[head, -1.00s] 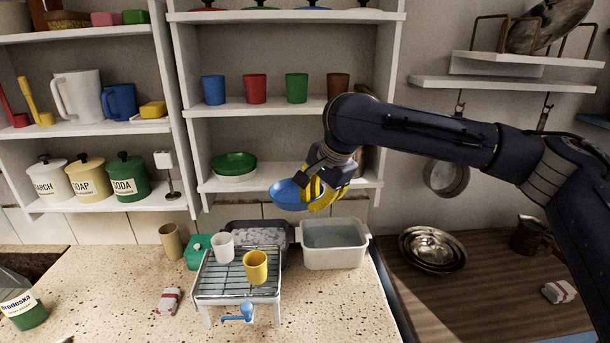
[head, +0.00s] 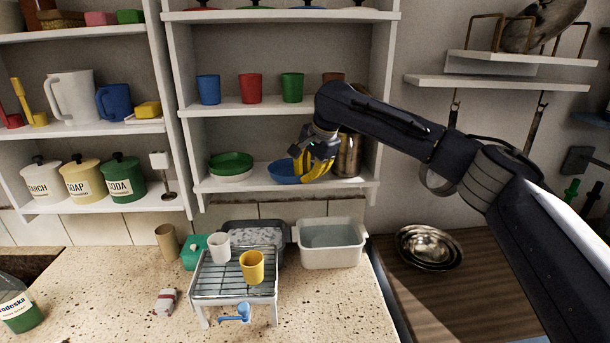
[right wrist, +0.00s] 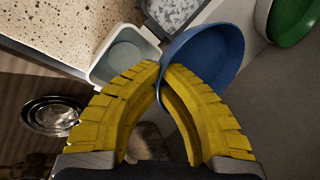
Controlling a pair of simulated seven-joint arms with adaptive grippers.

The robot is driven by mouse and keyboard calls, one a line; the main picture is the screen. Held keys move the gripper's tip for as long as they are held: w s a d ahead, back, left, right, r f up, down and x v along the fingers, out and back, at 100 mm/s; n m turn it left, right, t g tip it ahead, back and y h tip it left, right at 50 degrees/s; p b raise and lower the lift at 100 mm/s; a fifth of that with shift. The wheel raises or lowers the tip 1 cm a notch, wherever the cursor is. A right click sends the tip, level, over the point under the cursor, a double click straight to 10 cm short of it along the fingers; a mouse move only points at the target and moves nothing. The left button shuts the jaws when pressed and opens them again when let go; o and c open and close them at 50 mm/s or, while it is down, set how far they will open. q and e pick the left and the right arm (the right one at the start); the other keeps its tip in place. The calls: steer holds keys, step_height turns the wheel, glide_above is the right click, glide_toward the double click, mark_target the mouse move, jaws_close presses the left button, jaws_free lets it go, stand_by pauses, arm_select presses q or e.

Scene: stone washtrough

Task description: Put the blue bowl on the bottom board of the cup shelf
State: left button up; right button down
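The blue bowl (head: 283,173) is upright at the bottom board (head: 262,185) of the cup shelf, right of a green bowl (head: 231,162) on a white dish. I cannot tell whether it touches the board or hovers just above it. My right gripper (head: 300,168) has its yellow fingers at the bowl's right side. In the right wrist view the fingertips (right wrist: 162,68) close together on the rim of the blue bowl (right wrist: 222,52). My left gripper is in neither view.
A metal jar (head: 348,156) stands right of the gripper on the same board. Blue, red and green cups stand on the board above (head: 240,107). Below are a grey-white basin (head: 331,254) and a rack (head: 234,292) with white and yellow cups.

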steer(key=w, duration=0.3)
steer(key=shift+w+a, duration=0.1)
steer(key=shift+w, duration=0.05)
steer(key=shift+f, duration=0.8)
steer(key=c, duration=1.9)
jaws_free()
steer(key=shift+r, duration=0.25)
steer(key=s+d, duration=0.2)
steer(key=s, duration=0.1)
steer(key=s+d, duration=0.6)
steer(key=shift+s+d+r, duration=0.2)
steer(key=shift+s+r, duration=0.05)
steer(key=shift+r, duration=0.05)
